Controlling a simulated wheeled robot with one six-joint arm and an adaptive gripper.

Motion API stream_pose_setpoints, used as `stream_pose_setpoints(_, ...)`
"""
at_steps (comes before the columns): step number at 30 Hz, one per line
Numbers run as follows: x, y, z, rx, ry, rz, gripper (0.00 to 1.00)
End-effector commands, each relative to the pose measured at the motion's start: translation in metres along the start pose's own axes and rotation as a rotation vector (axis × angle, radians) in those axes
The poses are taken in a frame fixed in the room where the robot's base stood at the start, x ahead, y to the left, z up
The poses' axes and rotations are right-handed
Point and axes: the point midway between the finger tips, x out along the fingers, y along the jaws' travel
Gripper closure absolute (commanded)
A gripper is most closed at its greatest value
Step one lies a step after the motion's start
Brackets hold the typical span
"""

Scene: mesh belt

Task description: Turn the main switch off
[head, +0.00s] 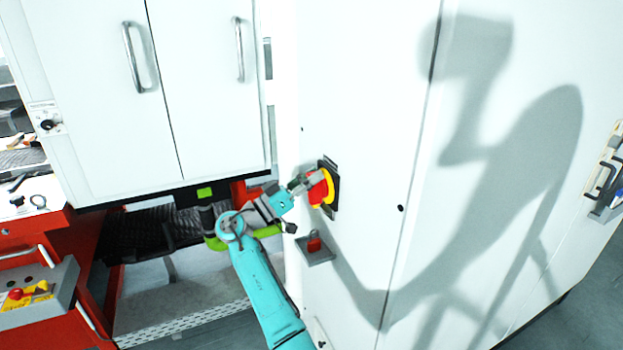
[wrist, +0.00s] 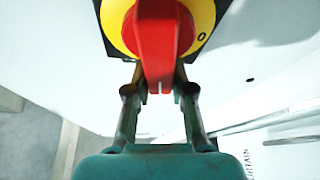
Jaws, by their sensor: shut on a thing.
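The main switch is a red rotary handle (wrist: 158,40) on a yellow round plate (wrist: 202,14) with a dark square backing. It is mounted on the white cabinet front, and in the head view the red handle (head: 319,188) shows at the end of my arm. My gripper (wrist: 160,82) has its two fingers on either side of the handle's lower end and is shut on it. In the wrist view the handle's grip points down the picture. An "O" mark shows on the yellow plate to the right of the handle. The rest of the plate's markings are hidden or out of frame.
A small grey shelf (head: 316,256) with a red padlock-like item (head: 314,241) sits just below the switch. White cabinet doors with handles (head: 139,57) stand at upper left. A red machine with a control box (head: 38,294) is at lower left. A bracket with items (head: 606,178) hangs at far right.

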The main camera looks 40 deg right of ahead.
Motion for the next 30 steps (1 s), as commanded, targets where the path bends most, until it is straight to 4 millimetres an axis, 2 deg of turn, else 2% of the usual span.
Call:
stream_pose_setpoints(1,-0.001,-0.001,0.010,-0.049,-0.010,-0.015,1.00)
stream_pose_setpoints(30,-0.004,-0.022,0.021,-0.895,-0.013,-0.368,1.00)
